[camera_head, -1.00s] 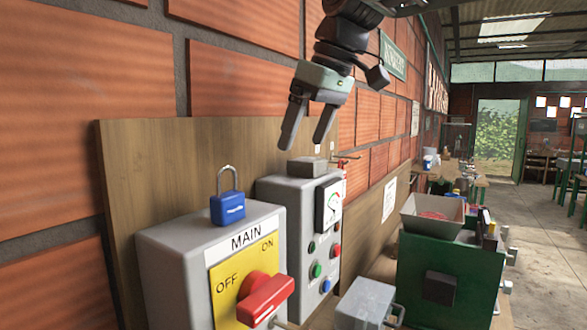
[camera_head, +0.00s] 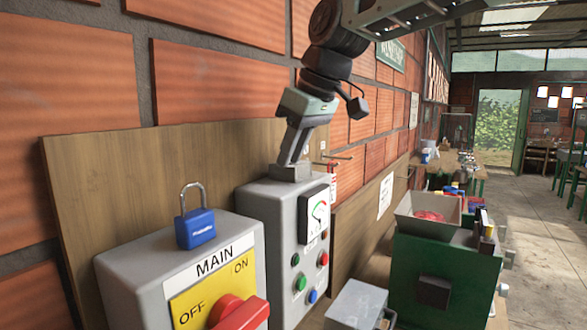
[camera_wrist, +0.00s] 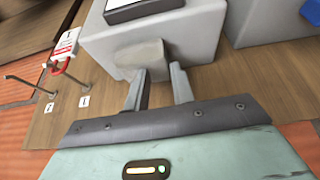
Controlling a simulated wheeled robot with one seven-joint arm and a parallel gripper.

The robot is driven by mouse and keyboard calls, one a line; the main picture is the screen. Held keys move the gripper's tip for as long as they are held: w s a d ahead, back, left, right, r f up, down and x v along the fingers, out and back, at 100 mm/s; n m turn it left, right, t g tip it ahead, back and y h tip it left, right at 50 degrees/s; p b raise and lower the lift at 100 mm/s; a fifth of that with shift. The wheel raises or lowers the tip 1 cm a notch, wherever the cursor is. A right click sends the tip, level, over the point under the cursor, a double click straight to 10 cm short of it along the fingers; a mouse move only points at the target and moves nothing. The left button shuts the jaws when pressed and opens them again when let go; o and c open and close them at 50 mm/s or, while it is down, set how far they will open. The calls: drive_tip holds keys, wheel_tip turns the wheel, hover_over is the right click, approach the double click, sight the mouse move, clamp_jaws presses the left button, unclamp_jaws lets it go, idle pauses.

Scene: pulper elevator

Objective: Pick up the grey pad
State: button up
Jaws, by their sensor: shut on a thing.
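The grey pad (camera_head: 290,172) is a small flat block on top of the grey control box (camera_head: 262,215) with the gauge and coloured buttons. In the wrist view the pad (camera_wrist: 139,54) lies at the fingertips, against the pale box top (camera_wrist: 190,38). My gripper (camera_head: 291,160) points down at the pad from above, its fingers closed in on it; it also shows in the wrist view (camera_wrist: 158,75). The pad still appears to rest on the box top. Its sides between the fingertips are partly hidden.
A blue padlock (camera_head: 196,218) stands on the MAIN switch box (camera_head: 150,258) with a red handle, at the left. Hooks (camera_wrist: 50,85) with a red-and-white tag (camera_wrist: 66,46) stick out of the wooden board beside the control box. A green machine (camera_head: 440,265) stands at right.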

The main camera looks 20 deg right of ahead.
sight(296, 165)
drive_tip(key=shift+d+f, duration=0.2)
drive_tip(key=shift+f, duration=0.3)
drive_tip(key=shift+d+f, duration=0.15)
drive_tip(key=shift+f, duration=0.35)
drive_tip(key=shift+r+b, duration=0.3)
drive_tip(key=shift+r, duration=0.25)
wheel_tip(296, 165, up, 8)
drive_tip(key=shift+w+f+b, duration=0.1)
drive_tip(key=shift+w+b, duration=0.05)
drive_tip(key=shift+b, duration=0.3)
clamp_jaws()
drive_tip(key=shift+w+r, duration=0.1)
drive_tip(key=shift+r, duration=0.65)
drive_tip(key=shift+a, duration=0.1)
drive_tip(key=o, duration=0.7)
unclamp_jaws()
drive_tip(key=shift+s+a, duration=0.2)
drive_tip(key=shift+s, duration=0.05)
drive_tip(key=o, duration=1)
drive_tip(key=shift+s, duration=0.1)
